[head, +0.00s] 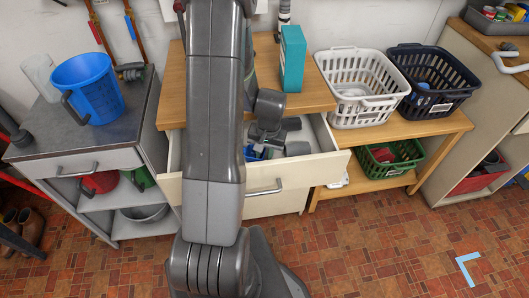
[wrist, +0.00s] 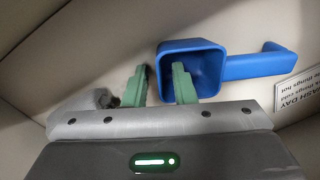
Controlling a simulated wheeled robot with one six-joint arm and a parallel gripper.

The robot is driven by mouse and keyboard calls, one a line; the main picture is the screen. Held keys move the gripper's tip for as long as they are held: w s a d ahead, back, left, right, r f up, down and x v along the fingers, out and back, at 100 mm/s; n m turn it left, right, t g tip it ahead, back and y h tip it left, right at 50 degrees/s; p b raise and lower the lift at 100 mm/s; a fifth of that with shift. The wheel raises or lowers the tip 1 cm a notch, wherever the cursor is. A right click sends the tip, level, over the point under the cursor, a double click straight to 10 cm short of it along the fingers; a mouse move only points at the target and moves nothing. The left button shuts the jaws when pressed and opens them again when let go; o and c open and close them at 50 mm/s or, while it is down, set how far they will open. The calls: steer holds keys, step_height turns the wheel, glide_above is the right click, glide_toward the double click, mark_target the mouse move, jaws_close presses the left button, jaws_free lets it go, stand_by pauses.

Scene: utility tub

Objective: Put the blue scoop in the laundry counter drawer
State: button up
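The blue scoop (wrist: 256,66) lies inside the open laundry counter drawer (head: 318,171), its square bowl at the left and its handle pointing right in the wrist view. In the head view only a bit of the scoop's blue (head: 252,155) shows, as my arm and gripper cover the rest. My gripper (wrist: 161,76) is open and low in the drawer. Its green fingers are apart, one over the bowl's opening and one outside the bowl's left wall, with that wall between them. I cannot tell whether either finger touches it.
A printed card (wrist: 299,92) lies in the drawer by the scoop's handle. A teal box (head: 292,60) stands on the countertop behind. White (head: 352,62) and dark blue (head: 432,70) baskets sit right; a blue bucket (head: 92,88) stands left.

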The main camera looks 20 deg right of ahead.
step_height(320, 180, up, 12)
steer(key=shift+s+d, duration=0.35)
steer(key=shift+d, duration=0.1)
stand_by(1.9)
